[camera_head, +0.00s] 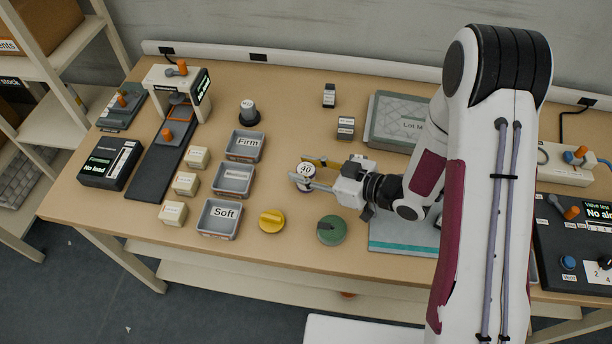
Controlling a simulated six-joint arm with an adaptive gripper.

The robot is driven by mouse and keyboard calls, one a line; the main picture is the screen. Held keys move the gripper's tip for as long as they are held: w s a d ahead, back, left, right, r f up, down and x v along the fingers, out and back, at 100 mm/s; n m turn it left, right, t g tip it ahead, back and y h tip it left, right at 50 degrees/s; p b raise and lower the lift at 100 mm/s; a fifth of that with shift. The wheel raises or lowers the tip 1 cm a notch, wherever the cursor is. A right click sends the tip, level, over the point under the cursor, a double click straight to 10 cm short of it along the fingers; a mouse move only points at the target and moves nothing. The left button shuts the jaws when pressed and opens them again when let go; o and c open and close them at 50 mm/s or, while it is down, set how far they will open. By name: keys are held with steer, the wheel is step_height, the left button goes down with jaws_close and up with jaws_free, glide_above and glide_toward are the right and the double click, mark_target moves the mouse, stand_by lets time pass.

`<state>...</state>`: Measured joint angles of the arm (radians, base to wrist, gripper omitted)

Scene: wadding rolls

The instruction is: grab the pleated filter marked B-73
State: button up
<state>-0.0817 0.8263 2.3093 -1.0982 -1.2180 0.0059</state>
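My gripper (299,168) reaches left over the middle of the table. Its fingers are spread around a small white round piece (306,170) with a purplish side and a dark mark on top that looks like "40". I cannot tell whether the fingers press on it. I cannot read B-73 on anything. A small dark piece with a pale top (248,112) stands behind the trays. A yellow round piece (271,221) and a green round piece (331,230) lie in front of my gripper.
Grey trays marked Firm (260,146), a middle one (249,181), and Soft (237,222) stand left of my gripper. Small cream blocks (185,183) line their left side. A grey pad (381,115) lies behind my wrist. Bare table (290,120) shows at the back middle.

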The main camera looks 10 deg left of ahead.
mark_target(306, 169)
steer(key=shift+r, duration=0.15)
steer(key=shift+c, duration=0.5)
steer(key=shift+r, duration=4.85)
